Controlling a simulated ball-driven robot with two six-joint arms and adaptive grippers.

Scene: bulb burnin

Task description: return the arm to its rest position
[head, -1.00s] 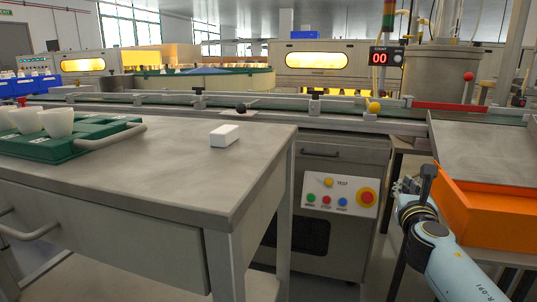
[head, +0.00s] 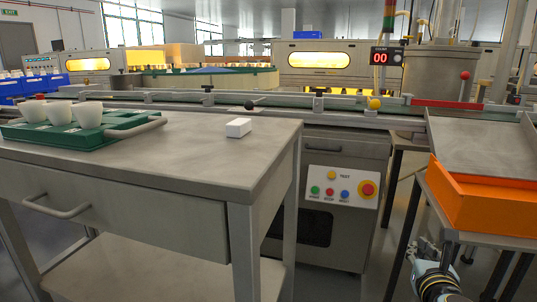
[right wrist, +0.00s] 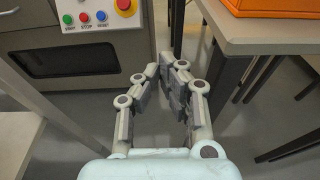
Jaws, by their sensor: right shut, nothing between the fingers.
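My right gripper (head: 428,248) is low at the right of the head view, below the orange bin and in front of the bench legs. Its light blue wrist shows at the bottom edge. In the right wrist view the fingers (right wrist: 168,66) reach forward, close together at the tips, with nothing between them. They are over open floor, apart from the cabinet on the left and the table leg on the right. My left gripper is in neither view.
A steel table (head: 170,160) at left carries a green tray (head: 85,137) with white cups and a white block (head: 238,127). The test panel (head: 341,187) is on a cabinet ahead. An orange bin (head: 485,207) stands at right. Floor between cabinet and bench legs is clear.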

